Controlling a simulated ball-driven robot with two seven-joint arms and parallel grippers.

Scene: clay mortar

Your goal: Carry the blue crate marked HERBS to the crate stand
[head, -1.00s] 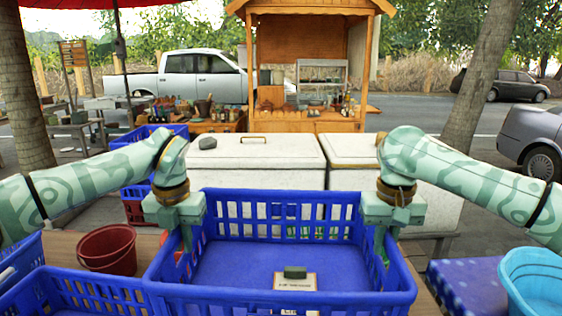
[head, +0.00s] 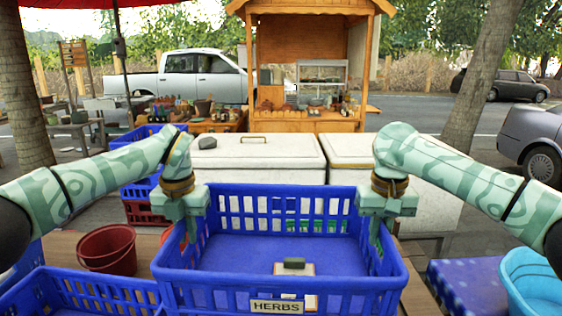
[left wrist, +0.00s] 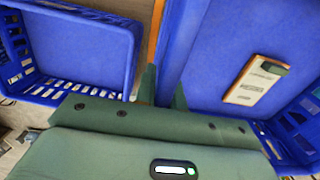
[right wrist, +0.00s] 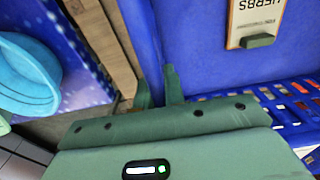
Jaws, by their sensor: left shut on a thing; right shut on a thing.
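The blue crate marked HERBS (head: 279,307) is close in front of me, its label on the near wall. My left gripper (head: 190,232) is shut on its left side wall and my right gripper (head: 376,230) on its right side wall. The wrist views show the crate floor (left wrist: 215,45) (right wrist: 195,45) beside the fingers. A card with a small grey-green block on it (head: 294,265) lies inside the crate. I cannot tell which thing is the crate stand. The crate's underside is hidden.
Another blue crate (head: 85,290) is close at left, near a red bucket (head: 107,248). A light blue tub (head: 530,285) stands on a blue patterned cloth (head: 470,285) at right. White lidded chests (head: 257,150) stand beyond; stacked crates (head: 140,190) are behind left.

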